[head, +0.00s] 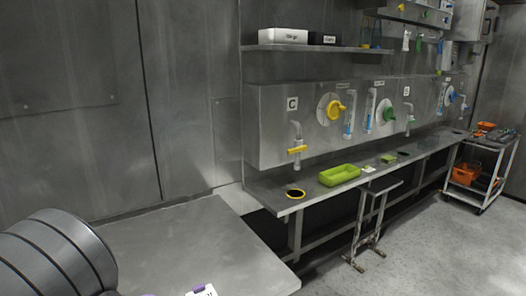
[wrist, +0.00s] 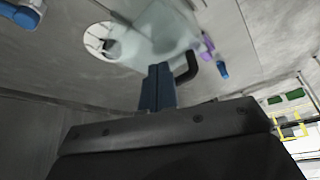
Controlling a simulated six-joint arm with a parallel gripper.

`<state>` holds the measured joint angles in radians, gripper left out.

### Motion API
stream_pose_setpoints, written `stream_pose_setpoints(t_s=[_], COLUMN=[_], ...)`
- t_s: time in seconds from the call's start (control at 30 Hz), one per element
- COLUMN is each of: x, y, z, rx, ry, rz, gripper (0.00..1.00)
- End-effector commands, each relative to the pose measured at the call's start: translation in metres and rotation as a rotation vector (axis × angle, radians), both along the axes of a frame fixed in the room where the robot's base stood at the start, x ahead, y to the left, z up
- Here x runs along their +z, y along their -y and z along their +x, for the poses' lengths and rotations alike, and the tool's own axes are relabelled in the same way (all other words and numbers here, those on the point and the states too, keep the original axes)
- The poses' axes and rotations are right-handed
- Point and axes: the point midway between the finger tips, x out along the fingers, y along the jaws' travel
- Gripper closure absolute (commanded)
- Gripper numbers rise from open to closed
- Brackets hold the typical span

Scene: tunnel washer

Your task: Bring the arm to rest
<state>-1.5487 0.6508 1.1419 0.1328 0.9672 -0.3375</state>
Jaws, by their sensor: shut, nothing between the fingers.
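My gripper (wrist: 157,72) shows in the wrist view, with its two dark blue fingers pressed together and nothing between them. Behind or beside the fingertips is a pale, translucent, blurred shape (wrist: 160,35) with a dark curved handle-like part (wrist: 188,68). I cannot tell whether the fingers touch it. My gripper does not show in the head view.
A bare grey metal table (head: 200,240) fills the lower left, with a white labelled item (head: 203,291) at its front edge. A long bench (head: 270,187) carries a green tray (head: 339,175). A stool (head: 375,215) and an orange-loaded cart (head: 484,165) stand right.

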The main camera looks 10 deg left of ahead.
Motion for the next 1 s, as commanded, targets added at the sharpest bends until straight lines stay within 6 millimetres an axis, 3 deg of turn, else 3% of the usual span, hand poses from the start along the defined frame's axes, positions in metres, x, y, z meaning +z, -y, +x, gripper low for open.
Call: stream_pose_setpoints(t_s=[0.13,0.47,0.5,0.77,1.0], x=[0.004,0.062,0.047,-0.005,0.000], y=[-0.006,0.000,0.000,-0.004,0.033], z=[-0.005,0.001,-0.001,-0.004,0.034], rx=[0.002,0.001,0.000,-0.001,-0.004], ry=[0.001,0.001,0.000,0.000,0.000], rz=[0.000,0.001,-0.005,-0.004,0.000], gripper=[1.00,1.00,1.00,1.00,1.00])
